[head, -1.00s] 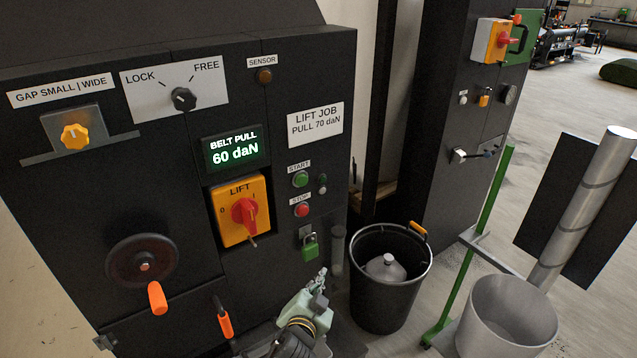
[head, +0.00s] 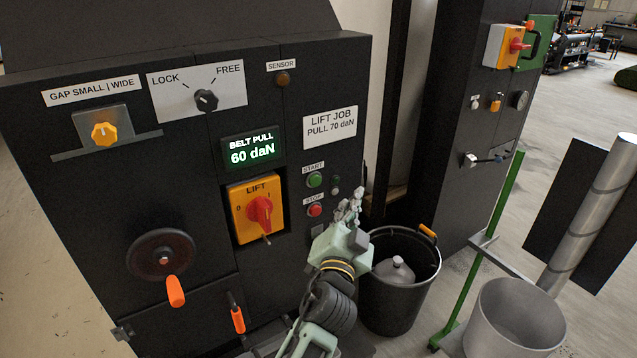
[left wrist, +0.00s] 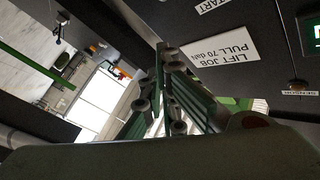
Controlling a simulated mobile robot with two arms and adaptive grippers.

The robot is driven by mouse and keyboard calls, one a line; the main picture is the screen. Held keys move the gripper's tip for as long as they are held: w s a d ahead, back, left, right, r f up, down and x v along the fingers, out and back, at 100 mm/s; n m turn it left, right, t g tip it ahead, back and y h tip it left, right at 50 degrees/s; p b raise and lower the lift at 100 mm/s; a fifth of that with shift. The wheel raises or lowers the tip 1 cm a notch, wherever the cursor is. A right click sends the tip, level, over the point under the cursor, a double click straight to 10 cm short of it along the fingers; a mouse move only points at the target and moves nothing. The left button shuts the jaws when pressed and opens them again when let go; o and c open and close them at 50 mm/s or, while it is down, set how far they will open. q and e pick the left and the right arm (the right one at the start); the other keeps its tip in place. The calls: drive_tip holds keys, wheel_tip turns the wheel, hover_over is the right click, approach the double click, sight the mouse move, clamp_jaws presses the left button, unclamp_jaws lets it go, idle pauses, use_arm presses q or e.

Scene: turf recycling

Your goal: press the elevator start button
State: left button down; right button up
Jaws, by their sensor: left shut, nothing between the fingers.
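The green start button (head: 314,179) sits on the dark control panel under a START label, directly above the red stop button (head: 315,210). My left gripper (head: 355,193) is shut and empty, fingers pointing up, to the right of the stop button and slightly below the start button. Whether it touches the panel cannot be told. In the left wrist view the shut fingers (left wrist: 172,85) show in front of the upside-down LIFT JOB label (left wrist: 222,52); the start button is out of that view. My right gripper is not in view.
A red lift switch (head: 260,212) on a yellow plate and a display (head: 251,150) reading 60 daN are left of the buttons. A black bin (head: 385,310) with a grey jug (head: 398,273) stands below right. A green post (head: 490,240) and grey bucket (head: 515,325) stand further right.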

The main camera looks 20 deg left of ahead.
sight(316, 182)
use_arm(q)
drive_tip(key=w+a+p, duration=0.1)
drive_tip(key=w+a, duration=0.4)
drive_tip(key=a, duration=0.2)
drive_tip(key=shift+w, duration=0.2)
idle(1.5)
drive_tip(key=shift+w+a, duration=0.25)
drive_tip(key=shift+a, duration=0.1)
drive_tip(key=shift+w+a, duration=0.3)
drive_tip(key=shift+a, duration=0.1)
idle(0.9)
drive_tip(key=shift+s+d, duration=0.55)
drive_tip(key=shift+d, duration=0.2)
